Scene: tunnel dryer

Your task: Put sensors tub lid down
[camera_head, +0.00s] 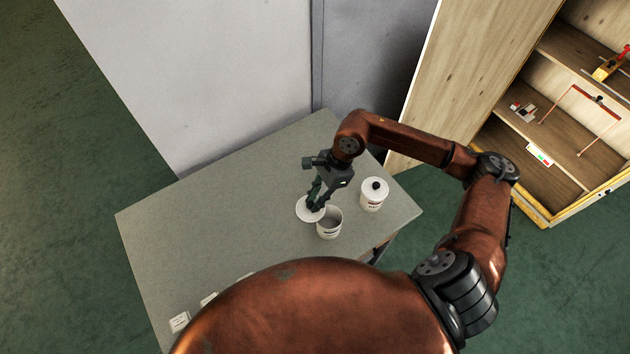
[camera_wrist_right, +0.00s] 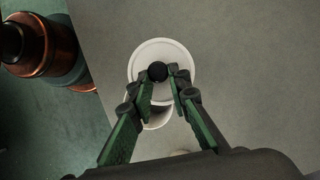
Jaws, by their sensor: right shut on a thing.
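A white round lid (camera_head: 303,213) with a black knob is at my right gripper (camera_head: 314,204), just left of an open white tub (camera_head: 330,226). In the right wrist view the right gripper (camera_wrist_right: 165,76) is shut on the black knob, with the white lid (camera_wrist_right: 163,54) around it. The open tub (camera_wrist_right: 156,116) shows partly behind the lid and fingers there. I cannot tell whether the lid touches the table. A second white tub (camera_head: 374,197) with its lid and black knob on stands to the right. The left gripper is not in view.
The grey table (camera_head: 190,230) is clear on its left side. Small white labels (camera_head: 180,321) lie near its front edge. A wooden shelf (camera_head: 530,120) holding several items stands at the right. A grey wall (camera_head: 210,70) is behind the table.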

